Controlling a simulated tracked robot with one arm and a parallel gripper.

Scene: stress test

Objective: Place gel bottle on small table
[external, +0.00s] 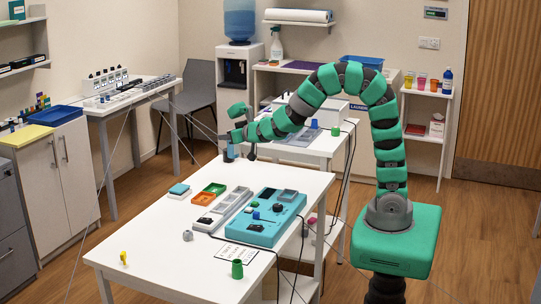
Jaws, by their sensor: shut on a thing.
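My green and grey arm arches over to the left from its green base. My gripper (237,137) is above the far left corner of the white front table (150,238). It is shut on a small blue bottle (229,151), which looks like the gel bottle. The bottle is partly hidden by the gripper, and I cannot tell whether its bottom touches the tabletop. A smaller white table (331,142) stands behind, carrying a tray and small coloured items. I cannot tell which table is the small one.
The front table holds a teal device (262,232), grey trays, an orange tray (209,194), a green cup (237,269) and a yellow item (123,258). A white shelf (424,93) at right carries coloured cups and a dark blue bottle (447,80). The table's front left is mostly clear.

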